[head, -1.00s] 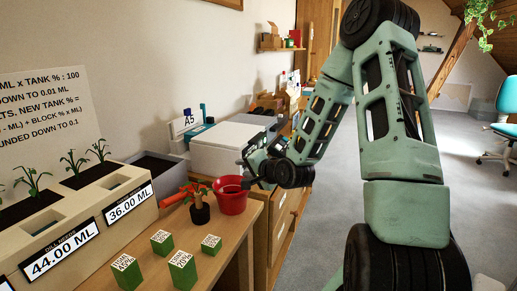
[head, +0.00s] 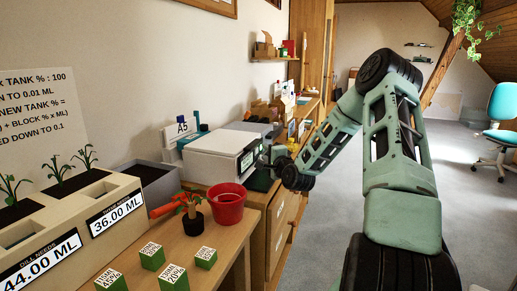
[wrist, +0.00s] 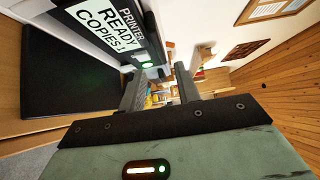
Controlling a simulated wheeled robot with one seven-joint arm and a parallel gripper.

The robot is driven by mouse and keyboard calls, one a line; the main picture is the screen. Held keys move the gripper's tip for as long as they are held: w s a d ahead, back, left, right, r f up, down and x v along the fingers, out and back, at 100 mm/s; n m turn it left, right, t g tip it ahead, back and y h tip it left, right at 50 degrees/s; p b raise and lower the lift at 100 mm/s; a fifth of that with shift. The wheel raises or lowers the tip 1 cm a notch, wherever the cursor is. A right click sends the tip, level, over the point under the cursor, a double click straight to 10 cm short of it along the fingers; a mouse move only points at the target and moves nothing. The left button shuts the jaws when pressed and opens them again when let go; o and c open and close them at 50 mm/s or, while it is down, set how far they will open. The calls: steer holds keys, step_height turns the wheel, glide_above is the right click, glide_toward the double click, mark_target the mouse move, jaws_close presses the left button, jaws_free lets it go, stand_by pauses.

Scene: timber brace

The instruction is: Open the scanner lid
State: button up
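The white scanner-printer (head: 213,144) stands at the far end of the desk, and its flat top lid looks shut. Its front panel (wrist: 108,25) in the wrist view reads "PRINTER READY COPIES:1", with a green light. A black flat tray (wrist: 65,82) juts out below that panel. My gripper (head: 266,158) is at the printer's front right in the head view, close to the panel. In the wrist view my gripper (wrist: 158,70) has its two fingers apart with nothing held between them. Whether a finger touches the printer, I cannot tell.
A red pot (head: 229,207) and a small plant (head: 193,218) stand on the near desk, with several green blocks (head: 152,256) in front. A planter (head: 75,205) is at the left. Shelving with boxes (head: 285,105) lies beyond the printer.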

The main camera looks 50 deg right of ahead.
mark_target(257, 145)
steer(key=x, duration=0.7)
steer(key=shift+w, duration=0.2)
jaws_close()
